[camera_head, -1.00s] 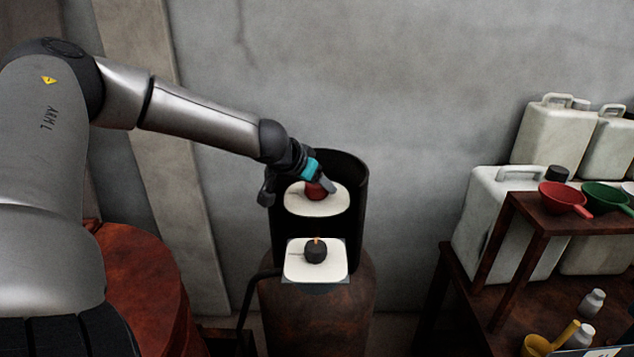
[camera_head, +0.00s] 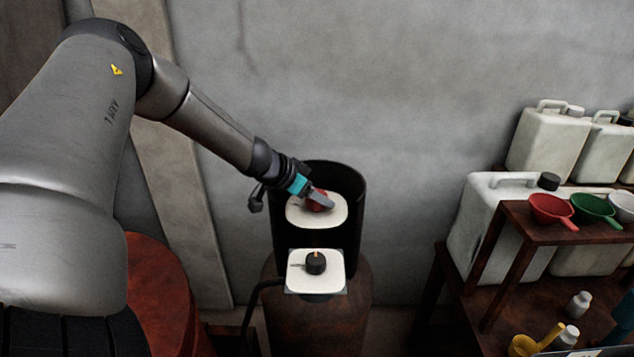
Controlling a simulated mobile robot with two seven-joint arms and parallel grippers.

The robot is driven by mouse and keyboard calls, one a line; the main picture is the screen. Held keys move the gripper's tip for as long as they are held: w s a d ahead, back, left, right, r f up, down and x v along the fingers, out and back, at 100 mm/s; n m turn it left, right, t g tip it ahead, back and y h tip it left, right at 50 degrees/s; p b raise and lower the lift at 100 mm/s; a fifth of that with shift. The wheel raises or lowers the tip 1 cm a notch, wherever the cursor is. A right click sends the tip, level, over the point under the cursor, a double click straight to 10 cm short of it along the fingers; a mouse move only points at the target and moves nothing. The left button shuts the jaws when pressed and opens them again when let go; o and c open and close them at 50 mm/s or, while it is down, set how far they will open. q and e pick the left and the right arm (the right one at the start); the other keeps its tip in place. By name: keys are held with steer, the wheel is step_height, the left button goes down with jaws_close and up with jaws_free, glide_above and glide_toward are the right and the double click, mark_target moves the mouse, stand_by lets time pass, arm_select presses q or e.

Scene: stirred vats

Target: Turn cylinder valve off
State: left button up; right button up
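A rusty brown cylinder (camera_head: 318,325) stands against the wall with a black curved guard (camera_head: 345,178) on top. Inside the guard is a red valve knob (camera_head: 314,206) over a white plate (camera_head: 334,214). Below it a black knob (camera_head: 316,263) with an orange mark sits on a second white plate (camera_head: 296,283). My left gripper (camera_head: 322,201) reaches in from the upper left, its fingers at the red knob and partly covering it. I cannot tell whether the fingers are closed on the knob. My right gripper is not in view.
A rust-red drum (camera_head: 160,290) stands at the lower left. A dark hose (camera_head: 252,310) runs down beside the cylinder. At the right, a wooden shelf (camera_head: 510,225) holds red (camera_head: 551,209) and green (camera_head: 595,208) scoops, with white jerrycans (camera_head: 480,215) behind.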

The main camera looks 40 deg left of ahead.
arm_select(q)
steer(key=shift+a+m+h+p, duration=0.1)
steer(key=shift+m+h+p, duration=0.25)
steer(key=shift+m+h, duration=0.25)
steer(key=shift+m, duration=0.4)
steer(key=shift+f+m+g+h+b, duration=0.2)
steer(key=shift+m+g+h+b, duration=0.2)
steer(key=shift+m+h+b, duration=0.25)
steer(key=m+g+h+b, duration=0.1)
steer(key=m+b, duration=0.1)
steer(key=b, duration=0.2)
steer(key=m+g+h+b, duration=0.1)
steer(key=m+h+b, duration=0.1)
steer(key=b, duration=0.3)
steer(key=shift+f+m, duration=0.1)
steer(key=shift+m, duration=0.35)
steer(key=shift+r+m+g+h+b, duration=0.2)
steer(key=shift+m+g+h+b, duration=0.55)
steer(key=shift+b, duration=1.5)
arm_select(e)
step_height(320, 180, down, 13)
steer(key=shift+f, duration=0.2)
arm_select(q)
steer(key=shift+m, duration=0.35)
steer(key=o, duration=1.4)
steer(key=shift+c, duration=0.2)
